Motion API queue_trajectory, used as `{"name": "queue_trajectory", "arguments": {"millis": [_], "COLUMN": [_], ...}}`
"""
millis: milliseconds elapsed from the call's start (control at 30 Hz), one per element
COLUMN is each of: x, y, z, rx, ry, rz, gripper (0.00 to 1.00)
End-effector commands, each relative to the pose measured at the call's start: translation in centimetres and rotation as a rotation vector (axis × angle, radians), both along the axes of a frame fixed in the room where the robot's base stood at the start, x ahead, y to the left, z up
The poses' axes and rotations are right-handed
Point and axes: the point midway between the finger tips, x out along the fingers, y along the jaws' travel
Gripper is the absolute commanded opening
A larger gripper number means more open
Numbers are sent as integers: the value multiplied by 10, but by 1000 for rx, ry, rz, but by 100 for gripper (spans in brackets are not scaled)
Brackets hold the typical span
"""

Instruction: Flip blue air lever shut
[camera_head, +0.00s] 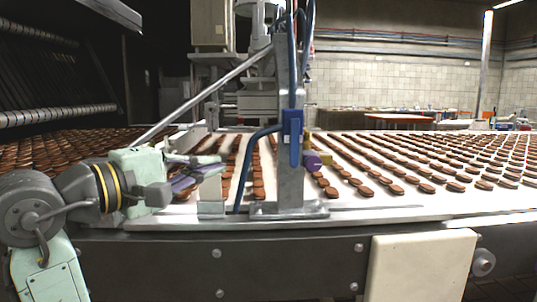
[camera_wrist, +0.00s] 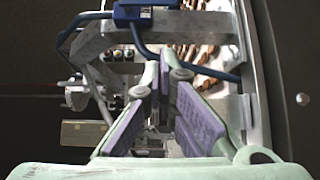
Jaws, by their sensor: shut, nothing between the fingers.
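The blue air lever (camera_head: 294,138) is on the upright steel post in the head view. Its long blue part hangs vertically along the post. In the wrist view a blue part (camera_wrist: 133,12) at the top edge appears to be the same fitting, cut off by the frame. My gripper (camera_head: 215,166) is left of the post, at about the height of the lever's lower end, with a clear gap between them. In the wrist view the purple-padded fingers (camera_wrist: 165,68) come together at the tips and hold nothing.
A blue hose (camera_head: 253,140) bends left from the lever and runs down beside the post. A purple knob (camera_head: 312,160) sits right of the post. The conveyor belt (camera_head: 400,205) carries rows of brown biscuits. A diagonal steel bar (camera_head: 200,97) passes above my gripper.

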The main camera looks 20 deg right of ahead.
Motion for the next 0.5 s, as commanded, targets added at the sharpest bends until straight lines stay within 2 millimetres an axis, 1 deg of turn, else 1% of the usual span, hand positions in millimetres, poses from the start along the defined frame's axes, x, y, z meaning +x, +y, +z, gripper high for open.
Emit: {"name": "queue_trajectory", "arguments": {"millis": [300, 433, 500], "x": [1, 7, 12], "y": [-2, -13, -23], "z": [0, 1, 1], "rx": [0, 1, 1], "ry": [-2, -2, -3], "rz": [1, -1, -1], "gripper": [0, 0, 0]}}
